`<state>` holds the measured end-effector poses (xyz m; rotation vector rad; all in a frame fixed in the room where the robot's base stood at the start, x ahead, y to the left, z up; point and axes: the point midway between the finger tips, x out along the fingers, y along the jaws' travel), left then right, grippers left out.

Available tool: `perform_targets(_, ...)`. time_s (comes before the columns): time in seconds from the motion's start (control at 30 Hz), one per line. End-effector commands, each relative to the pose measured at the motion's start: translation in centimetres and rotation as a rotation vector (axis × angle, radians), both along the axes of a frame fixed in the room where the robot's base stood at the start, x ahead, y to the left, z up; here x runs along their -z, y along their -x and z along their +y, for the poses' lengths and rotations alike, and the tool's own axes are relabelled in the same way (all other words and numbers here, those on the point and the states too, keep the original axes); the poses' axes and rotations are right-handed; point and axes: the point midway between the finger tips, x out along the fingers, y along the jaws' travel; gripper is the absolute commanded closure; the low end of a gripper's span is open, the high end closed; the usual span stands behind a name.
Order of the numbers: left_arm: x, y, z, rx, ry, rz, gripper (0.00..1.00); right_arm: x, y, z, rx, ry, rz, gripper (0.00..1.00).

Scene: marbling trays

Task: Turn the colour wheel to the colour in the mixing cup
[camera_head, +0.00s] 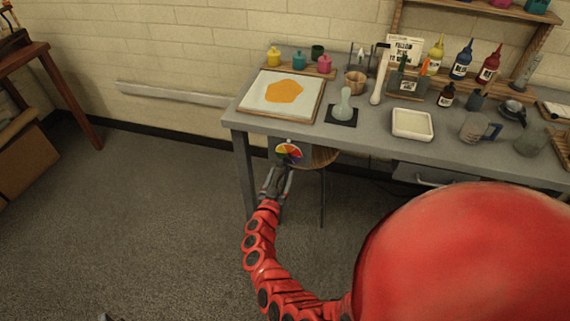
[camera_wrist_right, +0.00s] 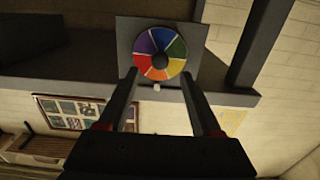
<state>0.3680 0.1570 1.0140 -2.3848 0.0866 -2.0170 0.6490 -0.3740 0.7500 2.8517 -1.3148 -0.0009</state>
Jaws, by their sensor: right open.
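The colour wheel (camera_head: 289,152) is on a grey plate at the table's front edge. In the right wrist view the wheel (camera_wrist_right: 160,53) shows red, orange, yellow, green, blue and purple wedges around a dark hub. A small white marker (camera_wrist_right: 156,87) lies just beyond its rim, by the orange wedge. My right gripper (camera_head: 281,177) is open and empty, just below the wheel. In the wrist view its fingers point towards the wheel, apart from it. I cannot tell which vessel is the mixing cup; a wooden cup (camera_head: 355,83) and a glass jug (camera_head: 474,128) stand on the table.
A tray with an orange patch (camera_head: 247,108), small paint pots (camera_head: 299,62), a white dish (camera_head: 412,135) and paint bottles (camera_head: 461,62) fill the grey table. A stool (camera_head: 322,157) stands under it, close to my right gripper.

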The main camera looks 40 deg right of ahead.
Motion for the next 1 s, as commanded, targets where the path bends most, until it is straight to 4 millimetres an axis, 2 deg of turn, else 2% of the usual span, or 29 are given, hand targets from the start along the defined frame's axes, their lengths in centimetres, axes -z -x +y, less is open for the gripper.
perform_targets(0.1, 0.1, 0.0, 0.0, 0.000, 0.000, 0.000, 0.50, -0.1, -1.6, -1.6, -0.001, 0.002, -0.003, 0.34)
perform_targets(0.3, 0.4, 0.0, 0.0, 0.000, 0.000, 0.000, 0.50, -0.1, -3.1, -3.5, -0.001, 0.002, -0.003, 0.34)
perform_targets(0.77, 0.4, 0.0, 0.0, 0.000, 0.000, 0.000, 0.50, 0.0, -3.7, -4.3, 0.001, -0.001, -0.002, 0.34)
perform_targets(1.0, 0.4, 0.0, 0.0, 0.000, 0.000, 0.000, 0.50, 0.0, -3.7, -4.3, 0.000, -0.001, -0.002, 0.76)
